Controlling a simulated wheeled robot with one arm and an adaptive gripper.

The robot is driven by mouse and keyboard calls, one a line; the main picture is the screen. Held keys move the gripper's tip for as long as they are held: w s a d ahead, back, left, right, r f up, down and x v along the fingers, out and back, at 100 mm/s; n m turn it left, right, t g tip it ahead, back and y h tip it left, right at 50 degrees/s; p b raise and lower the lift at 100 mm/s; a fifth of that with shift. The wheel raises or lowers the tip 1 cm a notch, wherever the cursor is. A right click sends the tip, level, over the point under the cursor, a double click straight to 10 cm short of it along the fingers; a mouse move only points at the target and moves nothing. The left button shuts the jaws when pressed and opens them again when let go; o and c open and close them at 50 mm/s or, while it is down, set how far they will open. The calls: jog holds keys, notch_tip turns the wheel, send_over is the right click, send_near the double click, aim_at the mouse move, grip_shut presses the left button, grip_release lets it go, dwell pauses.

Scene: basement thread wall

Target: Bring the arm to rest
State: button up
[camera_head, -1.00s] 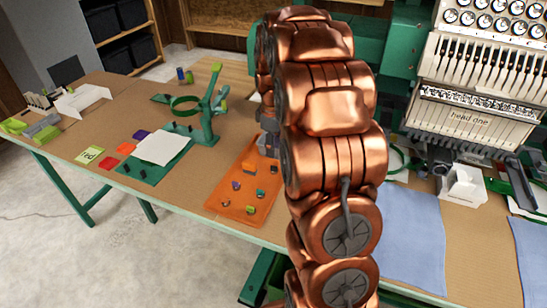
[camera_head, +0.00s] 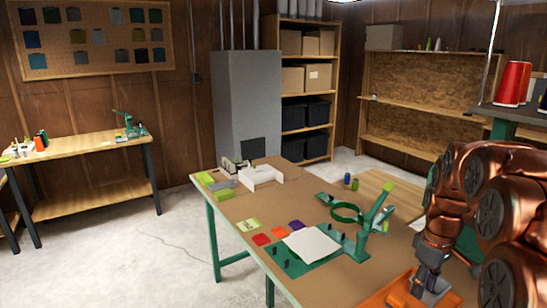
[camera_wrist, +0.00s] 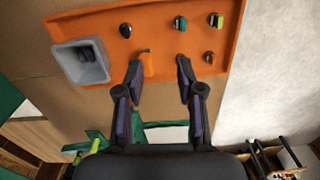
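My copper arm fills the right edge of the head view. My gripper (camera_head: 424,280) points down over the orange tray (camera_head: 455,301) at the lower right. In the wrist view my gripper (camera_wrist: 157,70) has its two dark fingers spread apart, with no object seen held between them. The orange tray (camera_wrist: 160,22) lies beyond the fingertips.
The tray holds a grey square bin (camera_wrist: 80,62) and several small parts. On the table stand a green hoop stand (camera_head: 362,232) and a white sheet (camera_head: 311,243) on a green mat. Floor at the left is clear.

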jog(key=s+a+r+m, duration=0.2)
jog(key=s+a+m, duration=0.1)
jog(key=s+a, duration=1)
jog(key=s+a+f+m, duration=0.1)
jog(key=s+a, duration=0.1)
jog(key=s, duration=0.5)
jog(key=s+a+f+m+g, duration=0.1)
jog(key=s+a+f, duration=0.1)
jog(key=s, duration=0.5)
jog(key=shift+s+a+g+p, duration=0.2)
jog(key=shift+a+g+p, duration=0.15)
jog(key=shift+a, duration=0.3)
